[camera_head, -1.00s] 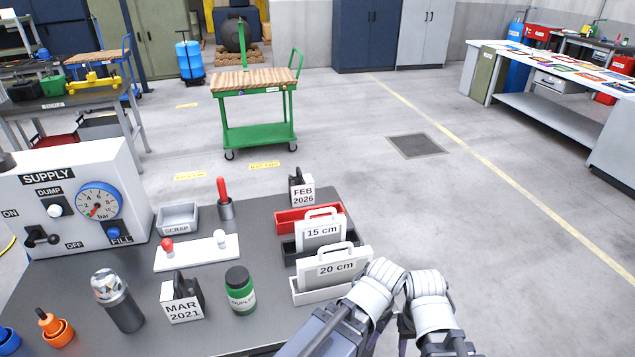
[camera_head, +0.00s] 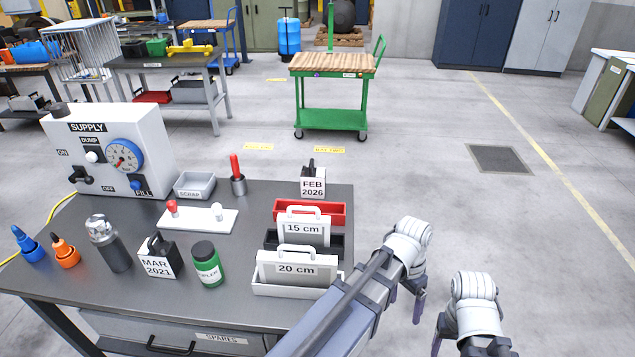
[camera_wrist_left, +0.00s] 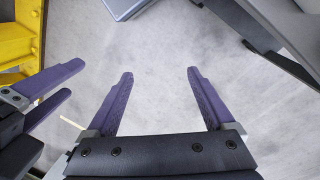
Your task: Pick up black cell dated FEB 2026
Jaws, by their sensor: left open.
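The cell dated FEB 2026 (camera_head: 312,187) stands upright at the far right of the grey bench, behind the red bin. Its white date label faces me and its black top shows above. A second cell, dated MAR 2021 (camera_head: 158,262), stands at the front of the bench. My left gripper (camera_head: 417,300) is off the bench's right edge, in front of and to the right of the FEB 2026 cell, apart from it. In the left wrist view its purple fingers (camera_wrist_left: 161,75) are spread and empty over floor. My right gripper (camera_head: 440,345) hangs further right; its fingers look apart and empty.
Red (camera_head: 275,210), black and white bins with 15 cm and 20 cm plates (camera_head: 297,268) line the bench's right edge. A green jar (camera_head: 206,265), scrap tray (camera_head: 194,184), red-handled tool (camera_head: 237,178) and supply box (camera_head: 110,150) share the bench. Floor to the right is clear.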

